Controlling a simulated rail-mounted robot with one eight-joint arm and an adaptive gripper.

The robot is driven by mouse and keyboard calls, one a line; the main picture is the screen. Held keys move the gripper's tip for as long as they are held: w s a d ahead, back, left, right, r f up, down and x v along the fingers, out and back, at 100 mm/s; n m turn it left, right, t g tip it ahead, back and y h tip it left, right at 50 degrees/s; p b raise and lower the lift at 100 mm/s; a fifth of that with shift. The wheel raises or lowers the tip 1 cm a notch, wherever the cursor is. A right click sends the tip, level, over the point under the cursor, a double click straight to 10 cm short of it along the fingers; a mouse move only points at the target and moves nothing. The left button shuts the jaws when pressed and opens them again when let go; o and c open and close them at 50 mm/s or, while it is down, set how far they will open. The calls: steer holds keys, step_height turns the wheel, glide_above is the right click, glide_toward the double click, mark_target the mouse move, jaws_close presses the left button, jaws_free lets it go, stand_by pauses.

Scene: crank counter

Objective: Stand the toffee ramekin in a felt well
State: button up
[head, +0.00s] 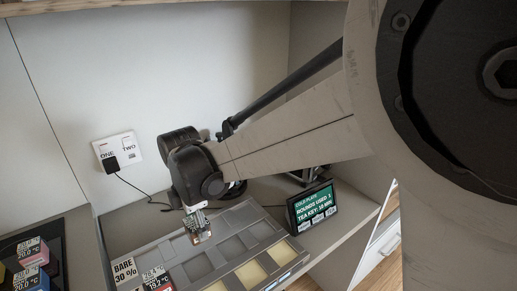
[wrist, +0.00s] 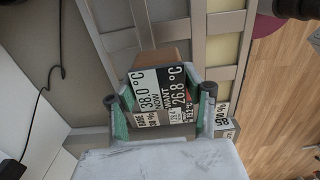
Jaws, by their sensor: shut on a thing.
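The toffee ramekin (wrist: 165,58) is a brown block-like piece with a label reading "38.0 °C NOW, WANT 26.8 °C". My gripper (wrist: 168,90) is shut on it, with a green-padded finger on either side. In the head view my gripper (head: 196,210) holds the ramekin (head: 206,237) over the back left part of a grey tray (head: 226,255) with wells. The tray has grey wells behind and cream wells in front. Which wells are felt is not clear. The ramekin's underside is hidden, so I cannot tell whether it touches the tray.
A sign reading "BARE 30 %" (head: 124,270) and another temperature-labelled piece (head: 155,278) stand at the tray's left end. Several labelled pieces sit on a black plate (head: 58,230) at far left. A display (head: 314,206) stands to the right. A cable runs from the wall socket (head: 118,151).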

steer(key=w+d+f, duration=0.1)
steer(key=d, duration=0.1)
steer(key=w+d+f, duration=0.1)
steer(key=d+f, duration=0.1)
steer(key=d, duration=0.1)
steer(key=w+d+f, duration=0.1)
steer(key=d+f, duration=0.1)
steer(key=d, duration=0.1)
steer(key=shift+f, duration=2.05)
steer(key=shift+f, duration=0.1)
steer(key=shift+f, duration=0.1)
steer(key=o, duration=1.3)
